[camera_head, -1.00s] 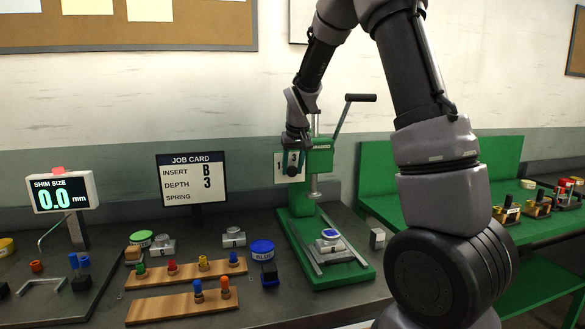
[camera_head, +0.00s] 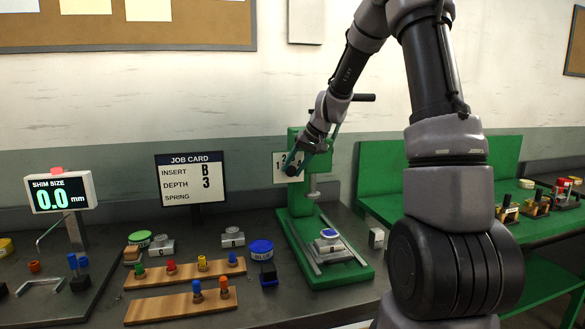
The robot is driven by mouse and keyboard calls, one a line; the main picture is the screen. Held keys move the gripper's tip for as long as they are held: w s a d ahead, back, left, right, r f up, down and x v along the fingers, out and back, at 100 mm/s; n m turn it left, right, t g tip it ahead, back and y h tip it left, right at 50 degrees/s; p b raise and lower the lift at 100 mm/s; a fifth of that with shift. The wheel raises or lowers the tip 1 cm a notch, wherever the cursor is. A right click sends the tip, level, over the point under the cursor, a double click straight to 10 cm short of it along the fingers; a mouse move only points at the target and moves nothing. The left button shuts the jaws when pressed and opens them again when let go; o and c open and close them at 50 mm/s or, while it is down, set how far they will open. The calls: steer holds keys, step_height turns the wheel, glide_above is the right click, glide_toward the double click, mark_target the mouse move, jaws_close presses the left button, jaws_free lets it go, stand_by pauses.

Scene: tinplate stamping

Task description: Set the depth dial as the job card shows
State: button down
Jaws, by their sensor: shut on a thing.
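The job card (camera_head: 191,179) stands at the back of the bench and reads insert B, depth 3; its spring line shows no value I can read. The green press (camera_head: 300,200) stands right of it, with a small white number plate (camera_head: 281,166) on its upper left side. My gripper (camera_head: 293,169) is at the press head, in front of the plate's right part, shut on the depth dial. The dial itself is mostly hidden by my gripper, and its setting cannot be read. The plate's visible digit looks like a 1.
A silver block with a blue top (camera_head: 329,241) sits on the press base. Wooden racks (camera_head: 180,306) with coloured pegs, a blue tin (camera_head: 261,249) and a shim size display (camera_head: 61,192) reading 0.0 mm are to the left. A green bench (camera_head: 520,232) is at the right.

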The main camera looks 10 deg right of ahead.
steer(key=shift+d+f+m+t+y, duration=0.25)
steer(key=shift+m+y, duration=0.3)
steer(key=shift+y, duration=1.4)
steer(key=shift+d+f+m+t+y, duration=0.1)
steer(key=shift+f+m+t+y, duration=0.4)
steer(key=shift+y, duration=1.5)
steer(key=shift+d+f+m+t+y, duration=0.15)
steer(key=shift+m+y, duration=0.5)
steer(key=shift+y, duration=1.3)
steer(key=shift+c, duration=2)
jaws_free()
steer(key=shift+d, duration=0.1)
steer(key=v, duration=1)
steer(key=shift+d, duration=0.35)
